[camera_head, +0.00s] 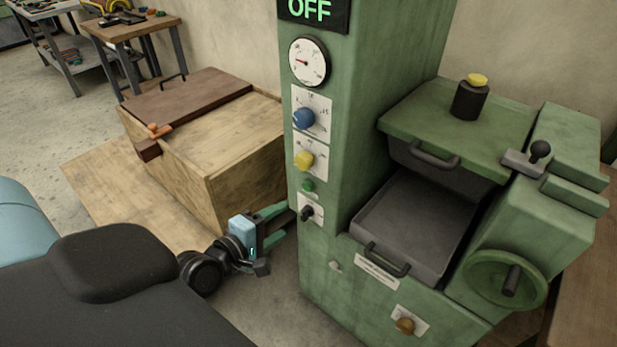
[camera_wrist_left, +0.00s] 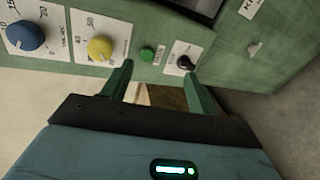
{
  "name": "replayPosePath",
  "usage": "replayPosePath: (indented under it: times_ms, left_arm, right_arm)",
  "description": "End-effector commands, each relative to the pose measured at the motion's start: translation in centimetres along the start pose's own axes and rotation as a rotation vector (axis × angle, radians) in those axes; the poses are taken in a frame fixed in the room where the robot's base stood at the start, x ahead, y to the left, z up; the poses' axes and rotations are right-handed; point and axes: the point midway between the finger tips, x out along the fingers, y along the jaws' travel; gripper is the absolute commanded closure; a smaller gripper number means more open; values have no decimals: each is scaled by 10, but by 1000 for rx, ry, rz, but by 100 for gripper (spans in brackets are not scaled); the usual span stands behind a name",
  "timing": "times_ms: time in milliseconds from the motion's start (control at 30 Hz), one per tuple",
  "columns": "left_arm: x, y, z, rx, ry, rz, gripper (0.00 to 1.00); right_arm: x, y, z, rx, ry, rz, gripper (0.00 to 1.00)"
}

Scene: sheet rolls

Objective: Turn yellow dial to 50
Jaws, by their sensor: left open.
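The yellow dial (camera_head: 304,160) sits on a white scale plate on the front of the green machine, below the blue dial (camera_head: 303,118). In the left wrist view the yellow dial (camera_wrist_left: 100,47) is left of centre, beside the blue dial (camera_wrist_left: 25,36). Its exact setting is too small to read. My left gripper (camera_head: 281,222) is open and empty, low in front of the panel, near the green button and black switch. In the left wrist view its fingers (camera_wrist_left: 160,85) point at the panel, apart from the yellow dial. My right gripper does not show.
A green button (camera_head: 307,186) and a black switch (camera_head: 306,213) sit below the dial. A gauge (camera_head: 308,62) and an OFF display (camera_head: 312,12) are above. A wooden crate (camera_head: 235,165) stands left of the machine, close behind my left gripper. A metal tray (camera_head: 410,232) is at right.

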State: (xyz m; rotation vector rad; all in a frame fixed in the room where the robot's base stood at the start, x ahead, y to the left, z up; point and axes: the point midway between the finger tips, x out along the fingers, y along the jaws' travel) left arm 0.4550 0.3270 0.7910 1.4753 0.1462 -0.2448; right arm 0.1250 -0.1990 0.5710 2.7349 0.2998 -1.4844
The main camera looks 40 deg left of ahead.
Motion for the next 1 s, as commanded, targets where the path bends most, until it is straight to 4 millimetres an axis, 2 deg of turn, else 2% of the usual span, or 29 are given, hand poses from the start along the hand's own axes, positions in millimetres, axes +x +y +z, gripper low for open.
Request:
replayPosePath:
  times_ms: [33,100,200,300,633,1000]
  left_arm:
    - [10,13,-7,-105,-5,56,41]
    - [16,38,-13,-245,-25,122,41]
    - [19,64,-19,-388,-56,191,41]
    - [20,79,-22,-466,-79,225,41]
    - [26,88,-22,-493,-88,239,41]
    - [74,99,-20,-491,-88,237,41]
  right_arm:
    - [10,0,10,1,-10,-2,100]
    - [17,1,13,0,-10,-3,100]
    - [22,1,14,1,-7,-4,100]
    - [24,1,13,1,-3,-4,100]
    - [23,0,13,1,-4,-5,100]
    - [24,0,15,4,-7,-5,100]
